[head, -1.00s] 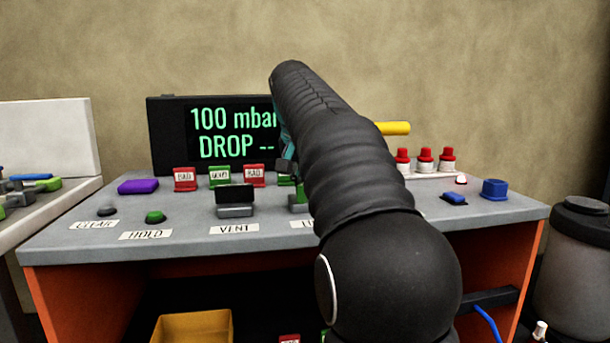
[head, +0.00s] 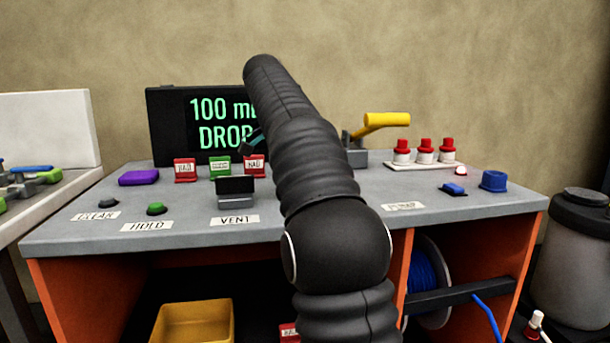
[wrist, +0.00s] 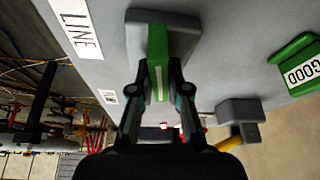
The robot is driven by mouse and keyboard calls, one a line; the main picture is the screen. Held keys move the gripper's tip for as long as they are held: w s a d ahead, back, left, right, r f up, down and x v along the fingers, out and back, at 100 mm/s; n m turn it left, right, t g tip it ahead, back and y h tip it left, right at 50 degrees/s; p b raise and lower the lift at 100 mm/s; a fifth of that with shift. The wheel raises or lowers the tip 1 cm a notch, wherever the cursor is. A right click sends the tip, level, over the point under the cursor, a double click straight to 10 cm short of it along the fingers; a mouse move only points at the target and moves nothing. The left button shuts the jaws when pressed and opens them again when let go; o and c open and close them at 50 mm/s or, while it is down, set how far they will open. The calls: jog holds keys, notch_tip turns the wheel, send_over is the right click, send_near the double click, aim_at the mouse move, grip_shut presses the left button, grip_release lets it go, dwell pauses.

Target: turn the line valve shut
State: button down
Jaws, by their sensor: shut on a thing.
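The line valve's green handle (wrist: 158,55) stands on a grey base (wrist: 186,42), beside the LINE label (wrist: 75,28) in the wrist view. My gripper (wrist: 160,88) is shut on this handle, one finger on each side. In the wrist view the handle runs up and down the picture. In the head view my arm hides the valve and the fingertips. The display (head: 200,125) reads "100 m" and "DROP", with the rest behind my arm.
The dark-handled VENT valve (head: 236,190) stands left of my arm. Red and green tags (head: 219,168) stand behind it. A yellow lever (head: 385,121), red-capped fittings (head: 425,150) and blue parts (head: 494,181) are to the right. The bench front right is mostly clear.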

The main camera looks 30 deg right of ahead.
jog(key=shift+m+g, duration=0.4)
jog(key=shift+m, duration=0.7)
jog(key=c, duration=1.1)
grip_release()
jog(key=shift+c, duration=0.2)
